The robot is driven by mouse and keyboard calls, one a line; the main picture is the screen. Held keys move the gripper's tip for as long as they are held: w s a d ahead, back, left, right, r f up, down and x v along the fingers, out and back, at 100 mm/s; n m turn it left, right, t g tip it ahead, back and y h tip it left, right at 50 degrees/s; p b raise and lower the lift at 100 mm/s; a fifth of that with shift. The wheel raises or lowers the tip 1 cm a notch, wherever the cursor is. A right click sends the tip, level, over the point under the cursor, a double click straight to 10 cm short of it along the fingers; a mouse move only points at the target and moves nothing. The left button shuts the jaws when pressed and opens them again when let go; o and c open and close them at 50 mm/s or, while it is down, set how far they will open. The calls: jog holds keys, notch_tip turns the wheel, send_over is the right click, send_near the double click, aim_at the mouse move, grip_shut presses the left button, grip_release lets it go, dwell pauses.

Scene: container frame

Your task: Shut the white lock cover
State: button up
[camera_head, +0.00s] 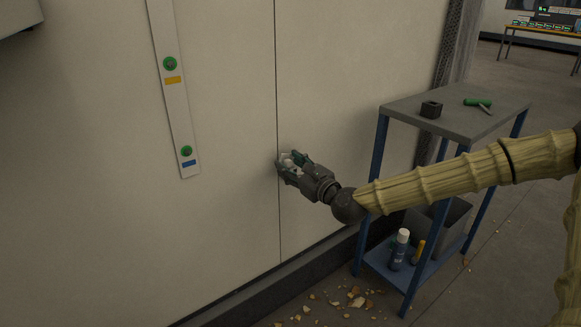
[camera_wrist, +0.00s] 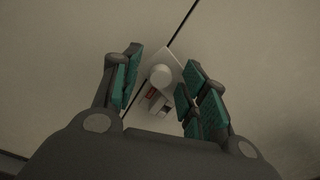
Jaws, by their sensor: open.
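The white lock cover (camera_wrist: 158,76) is a small white piece with a round knob on a pale plate, set on the wall by the dark vertical seam. A small red mark and a dark slot show just below the knob. In the head view the lock (camera_head: 287,160) is mostly hidden by my gripper (camera_head: 288,167). In the wrist view my gripper (camera_wrist: 158,95) is open, with teal-padded fingers on both sides of the lock. I cannot tell whether the fingers touch it, nor clearly how far the cover stands open.
A white strip (camera_head: 178,120) with two green knobs is on the wall to the left. A blue-legged cart (camera_head: 475,118) stands right, holding a dark block (camera_head: 431,109) and a green-handled tool (camera_head: 478,103). A spray can (camera_head: 399,248) is on its lower shelf. Debris (camera_head: 357,302) litters the floor.

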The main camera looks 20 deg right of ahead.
grip_shut()
jog(key=shift+a, duration=0.15)
jog(key=shift+f+n, duration=0.1)
jog(key=shift+n, duration=0.2)
jog(key=d+f+n+p, duration=0.2)
jog(key=f+n, duration=0.1)
jog(key=n, duration=0.7)
jog(key=w+d+f+n+p, duration=0.1)
jog(key=d+f+n+p, duration=0.1)
jog(key=n, duration=0.9)
jog(key=shift+w+d+f+p, duration=0.25)
jog(key=shift+f+p, duration=0.15)
jog(key=shift+p, duration=0.45)
grip_release()
